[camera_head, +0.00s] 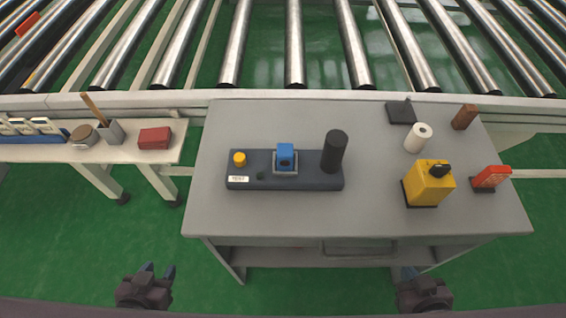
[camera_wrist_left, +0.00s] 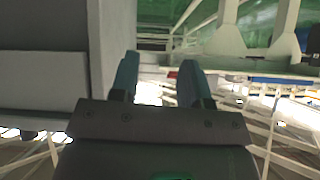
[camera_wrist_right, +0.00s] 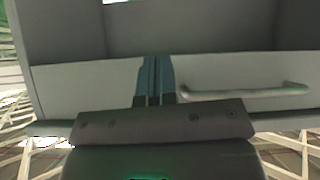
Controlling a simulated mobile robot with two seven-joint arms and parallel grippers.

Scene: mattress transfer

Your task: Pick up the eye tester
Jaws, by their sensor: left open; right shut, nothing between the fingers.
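No object is clearly marked as the eye tester. A long dark test unit (camera_head: 310,184) with a small white label lies on the grey table (camera_head: 240,215). It carries a yellow button (camera_head: 239,159), a blue block (camera_head: 286,152) with a dark round spot in a grey holder, and a black upright cylinder (camera_head: 334,150). My left gripper (camera_head: 158,270) is open and empty, low in front of the table's left side; its fingers also show apart in the left wrist view (camera_wrist_left: 158,78). My right gripper (camera_head: 408,274) is shut and empty in front of the table's right side.
On the table's right stand a yellow box (camera_head: 428,187) with a black knob, a white roll (camera_head: 418,138), a brown block (camera_head: 464,117), a red device (camera_head: 491,178) and a black stand (camera_head: 401,112). A drawer handle (camera_wrist_right: 245,91) faces my right gripper. A roller conveyor (camera_head: 295,50) runs behind.

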